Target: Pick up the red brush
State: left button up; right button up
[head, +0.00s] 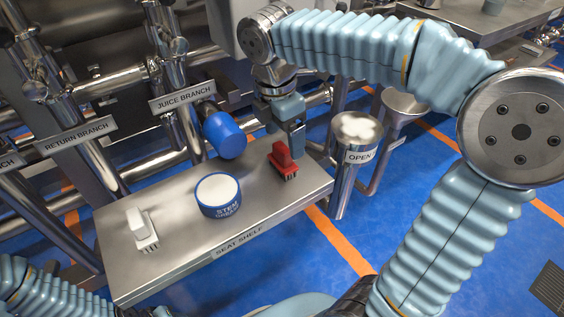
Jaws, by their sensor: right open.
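The red brush (282,162) stands bristles down near the back right end of the steel seat shelf (205,256). My right gripper (285,138) points down right at the red brush, its jaws open. One finger shows just behind and to the right of the brush's handle; the other is hard to make out. I cannot tell whether a finger touches the brush. My left arm shows only as a sleeve at the bottom left, and its gripper is out of view.
A white brush (142,231) lies at the shelf's left, and a blue-and-white stem grease tin (218,196) stands mid-shelf. A blue-capped pipe (224,136) juts over the back edge. A steel post marked OPEN (345,185) stands right of the shelf. The shelf's front strip is clear.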

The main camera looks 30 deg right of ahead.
aim_at(282, 148)
jog(key=f, duration=0.1)
jog(key=f+b, duration=0.1)
jog(key=f, duration=0.3)
jog(key=shift+w+d+f, duration=0.1)
jog(key=shift+w+f, duration=0.05)
jog(key=shift+w, duration=0.2)
jog(key=shift+c, duration=0.5)
jog(key=c, duration=1)
